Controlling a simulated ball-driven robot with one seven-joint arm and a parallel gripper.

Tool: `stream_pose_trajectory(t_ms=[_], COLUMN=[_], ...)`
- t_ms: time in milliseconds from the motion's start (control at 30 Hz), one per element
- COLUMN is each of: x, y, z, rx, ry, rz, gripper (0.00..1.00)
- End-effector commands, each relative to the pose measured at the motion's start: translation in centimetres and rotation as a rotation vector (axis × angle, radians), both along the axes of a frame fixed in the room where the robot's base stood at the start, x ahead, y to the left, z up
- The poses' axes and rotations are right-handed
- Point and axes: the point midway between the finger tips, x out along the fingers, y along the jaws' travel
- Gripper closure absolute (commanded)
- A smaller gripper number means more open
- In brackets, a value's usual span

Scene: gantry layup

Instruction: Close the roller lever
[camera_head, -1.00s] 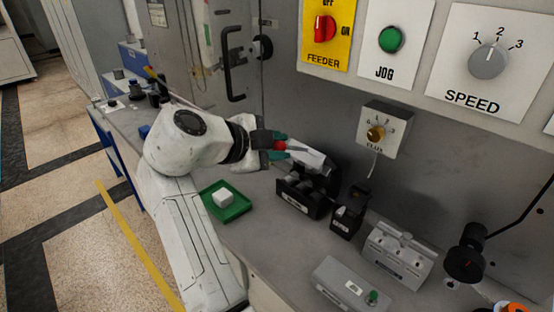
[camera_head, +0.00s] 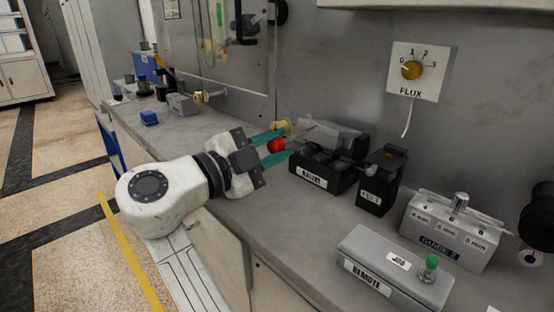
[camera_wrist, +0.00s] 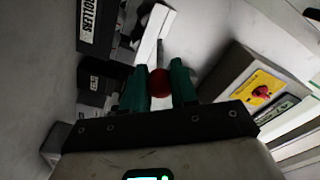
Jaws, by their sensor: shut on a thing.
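The roller lever ends in a red ball knob (camera_head: 276,146), which also shows in the wrist view (camera_wrist: 160,83). The lever belongs to a black roller unit (camera_head: 322,175) on the bench, labelled ROLLERS in the wrist view (camera_wrist: 96,22). A pale bar (camera_wrist: 152,38) runs up from behind the knob in the wrist view. My gripper (camera_head: 281,147) reaches in from the left, its teal fingers on either side of the knob and shut on it. In the wrist view my gripper (camera_wrist: 160,88) also has the knob between its fingers. The lever's pivot is hidden.
A small black unit (camera_head: 379,184) stands right of the roller unit. A grey block with a metal knob (camera_head: 452,228) and a grey remote box with a green button (camera_head: 395,268) stand nearer the front right. A FLUX dial (camera_head: 411,70) is on the wall.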

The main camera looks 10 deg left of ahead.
Motion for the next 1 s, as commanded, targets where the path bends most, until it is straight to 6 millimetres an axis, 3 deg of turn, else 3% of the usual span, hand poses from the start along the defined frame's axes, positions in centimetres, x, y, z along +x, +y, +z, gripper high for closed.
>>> stream_pose_trajectory(t_ms=[33, 300, 1000], x=[-0.1, -0.2, -0.2], y=[0.0, 0.1, 0.2], z=[-1.5, -3.1, -3.7], rx=[-0.013, -0.074, -0.115], ry=[-0.019, -0.095, -0.145], rz=[-0.002, -0.001, 0.0], gripper=[1.0, 1.0, 1.0])
